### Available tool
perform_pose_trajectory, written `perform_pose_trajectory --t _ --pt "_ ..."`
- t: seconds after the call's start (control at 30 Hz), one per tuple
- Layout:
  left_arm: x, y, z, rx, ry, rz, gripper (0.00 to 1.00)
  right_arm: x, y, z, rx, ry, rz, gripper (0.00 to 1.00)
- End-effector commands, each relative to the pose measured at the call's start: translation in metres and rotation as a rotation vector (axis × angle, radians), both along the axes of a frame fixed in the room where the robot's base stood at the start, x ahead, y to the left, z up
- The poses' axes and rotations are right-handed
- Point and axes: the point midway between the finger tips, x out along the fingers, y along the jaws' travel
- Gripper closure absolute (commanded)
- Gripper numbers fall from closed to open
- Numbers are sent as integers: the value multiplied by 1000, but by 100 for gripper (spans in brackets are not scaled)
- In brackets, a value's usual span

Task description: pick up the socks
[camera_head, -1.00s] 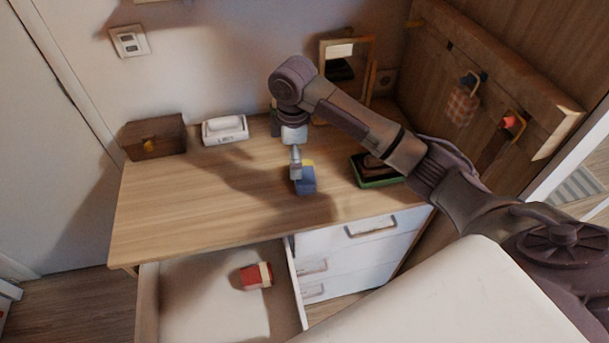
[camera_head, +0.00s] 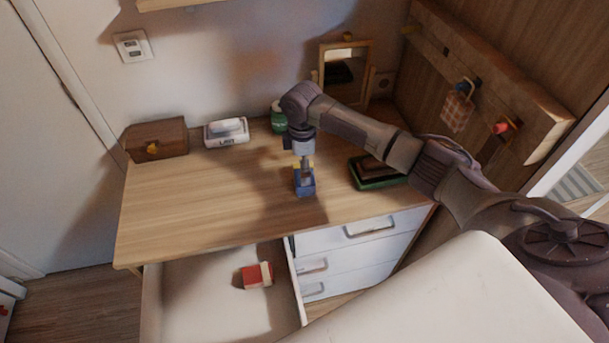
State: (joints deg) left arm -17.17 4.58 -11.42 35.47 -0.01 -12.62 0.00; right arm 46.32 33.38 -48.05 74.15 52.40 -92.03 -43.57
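A small blue bundle with a yellow part (camera_head: 305,186), which looks like rolled socks, is at the desk top. My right gripper (camera_head: 305,170) points down at it, with the fingers at or just above the bundle. The gripper is small and partly merged with the bundle, so I cannot tell whether its fingers are open or shut. A red and cream bundle (camera_head: 257,275), perhaps also socks, lies in the open drawer (camera_head: 200,315) below the desk. My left gripper is not in view.
The wooden desk (camera_head: 180,215) is clear at its left front. A brown box (camera_head: 157,139), a white tissue-like box (camera_head: 226,132), a green item (camera_head: 278,120) and a mirror (camera_head: 343,72) stand at the back. A green tray (camera_head: 375,180) lies right of the gripper.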

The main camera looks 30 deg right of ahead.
Motion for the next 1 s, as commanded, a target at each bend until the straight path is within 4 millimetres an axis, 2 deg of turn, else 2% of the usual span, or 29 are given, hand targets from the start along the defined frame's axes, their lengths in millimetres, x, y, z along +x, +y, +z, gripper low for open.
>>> perform_pose_trajectory --t 0.03,0.2,0.47,0.57,0.73,1.0 --pt "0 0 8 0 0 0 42 -2 -1 -5 -1 4 -1 0" --pt "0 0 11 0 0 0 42 -1 -1 -27 0 2 -1 0" --pt "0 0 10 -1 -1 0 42 -1 -1 -31 0 0 0 0" --pt "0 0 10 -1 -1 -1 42 -1 -1 -31 0 0 0 13" --pt "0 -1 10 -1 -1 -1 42 -1 -1 -31 0 0 0 42" --pt "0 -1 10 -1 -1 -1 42 -1 -1 -30 0 -1 -1 44"
